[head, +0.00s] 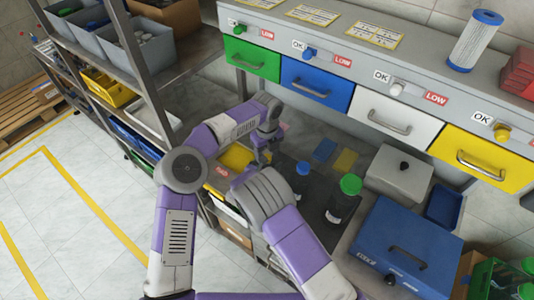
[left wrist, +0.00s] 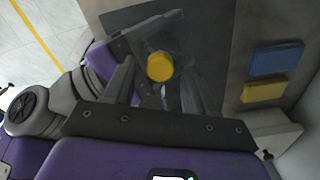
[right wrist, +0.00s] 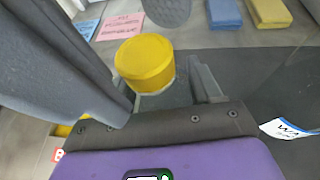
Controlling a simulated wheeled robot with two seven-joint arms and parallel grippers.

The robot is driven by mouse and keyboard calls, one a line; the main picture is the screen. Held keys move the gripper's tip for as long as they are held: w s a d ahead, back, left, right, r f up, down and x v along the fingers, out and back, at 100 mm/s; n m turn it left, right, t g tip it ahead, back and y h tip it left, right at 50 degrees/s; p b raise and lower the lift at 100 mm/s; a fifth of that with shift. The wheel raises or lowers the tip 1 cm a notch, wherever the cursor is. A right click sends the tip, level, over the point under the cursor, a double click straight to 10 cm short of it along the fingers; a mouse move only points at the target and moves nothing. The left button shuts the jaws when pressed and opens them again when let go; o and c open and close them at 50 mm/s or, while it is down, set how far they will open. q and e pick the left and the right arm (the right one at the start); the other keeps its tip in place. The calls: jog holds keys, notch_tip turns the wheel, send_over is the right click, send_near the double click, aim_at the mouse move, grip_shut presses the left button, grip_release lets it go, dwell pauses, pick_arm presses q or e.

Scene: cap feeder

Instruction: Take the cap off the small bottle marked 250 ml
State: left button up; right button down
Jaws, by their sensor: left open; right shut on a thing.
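A bottle with a round yellow cap (right wrist: 145,62) is at my right gripper (right wrist: 165,95), which is shut on it below the cap. A pale rim shows under the cap; most of the body is hidden. The cap also shows in the left wrist view (left wrist: 159,66). My left gripper (left wrist: 156,85) is open, its fingers on either side of the cap in that view; I cannot tell whether they touch it. In the head view my arms hide this bottle. A green-capped bottle (head: 343,205) and a blue-capped bottle (head: 302,178) stand to the right. No volume mark is readable.
A blue pad (head: 325,150) and a yellow pad (head: 345,161) lie behind the bottles. A grey box (head: 399,178) and a blue case (head: 405,245) stand at the right. Coloured drawers (head: 318,86) overhang the back. A shelf rack with bins (head: 75,38) stands at the left.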

pick_arm(q)
jog(key=shift+r, duration=1.95)
pick_arm(e)
jog(key=shift+c, duration=0.6)
grip_release()
